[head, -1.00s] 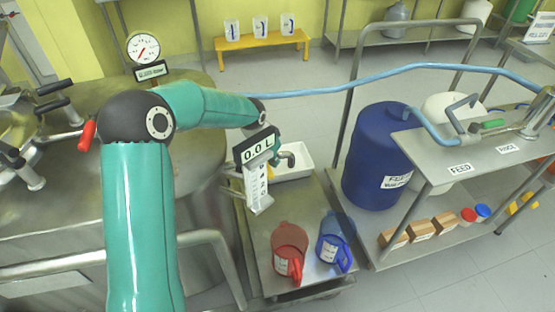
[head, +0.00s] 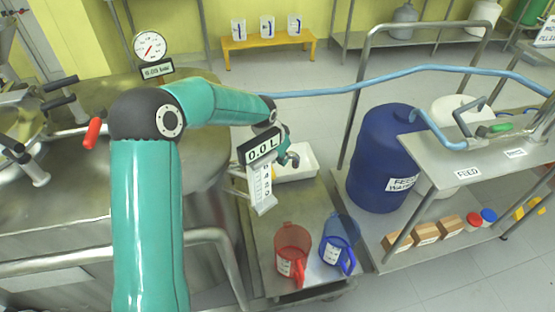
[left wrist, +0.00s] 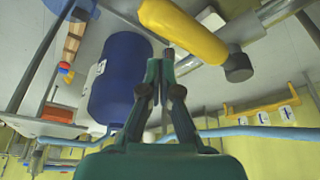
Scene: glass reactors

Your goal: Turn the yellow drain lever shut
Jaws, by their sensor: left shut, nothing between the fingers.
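The yellow drain lever (left wrist: 185,30) shows large at the top of the left wrist view, in front of a grey drain pipe with a dark end (left wrist: 238,66). My left gripper (left wrist: 160,62) is shut and empty. Its fingertips lie just beside the lever in the picture; I cannot tell whether they touch it. In the head view, my left gripper (head: 283,145) is mostly hidden behind the "0.0 L" display (head: 262,150). The lever is hidden there. My right gripper is not in view.
A red jug (head: 292,250) and a blue jug (head: 338,242) stand on the steel cart (head: 265,235). A white tray (head: 303,168) sits behind the display. A blue drum (head: 380,160) stands to the right. A steel vessel (head: 60,210) is at left.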

